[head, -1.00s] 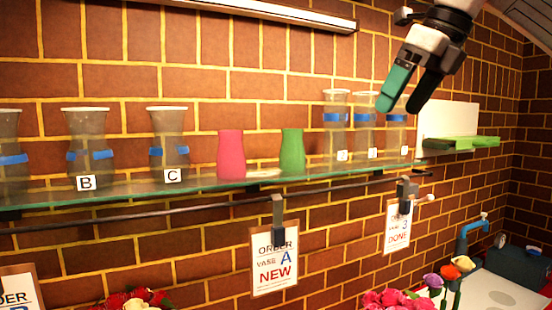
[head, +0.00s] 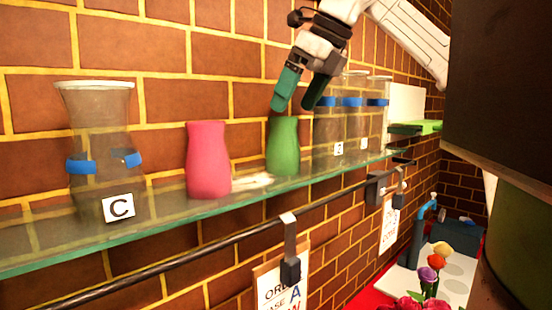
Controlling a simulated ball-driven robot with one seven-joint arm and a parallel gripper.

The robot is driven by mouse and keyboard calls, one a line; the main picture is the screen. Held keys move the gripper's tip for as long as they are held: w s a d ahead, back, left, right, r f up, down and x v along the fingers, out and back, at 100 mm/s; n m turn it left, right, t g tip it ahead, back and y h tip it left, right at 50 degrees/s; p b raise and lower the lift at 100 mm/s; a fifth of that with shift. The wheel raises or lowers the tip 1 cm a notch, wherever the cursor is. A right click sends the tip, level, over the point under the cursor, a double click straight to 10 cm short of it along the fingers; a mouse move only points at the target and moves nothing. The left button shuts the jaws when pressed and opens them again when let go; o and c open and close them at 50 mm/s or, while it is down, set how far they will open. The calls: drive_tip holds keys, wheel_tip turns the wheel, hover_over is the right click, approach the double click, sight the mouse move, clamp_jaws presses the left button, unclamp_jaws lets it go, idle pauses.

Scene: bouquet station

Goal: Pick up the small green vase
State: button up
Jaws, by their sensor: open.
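The small green vase (head: 284,147) stands upright on the glass shelf (head: 160,211), to the right of a pink vase (head: 207,160). My gripper (head: 294,108) is in the head view just above the green vase, with its fingers pointing down. The fingers are apart and hold nothing. The green finger overlaps the vase's rim in the picture, and I cannot tell whether it touches it.
A clear vase labelled C (head: 101,140) stands at the left of the shelf. Several clear vases with blue bands (head: 328,125) stand close to the right of the green vase. A dark rail (head: 250,233) with clips runs below the shelf. The brick wall is behind.

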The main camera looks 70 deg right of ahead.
sight(279, 132)
drive_tip(key=shift+p+x, duration=1.15)
drive_tip(key=shift+x, duration=2.85)
drive_tip(key=shift+w+a, duration=0.1)
drive_tip(key=shift+a, duration=0.05)
drive_tip(key=shift+c, duration=0.3)
clamp_jaws()
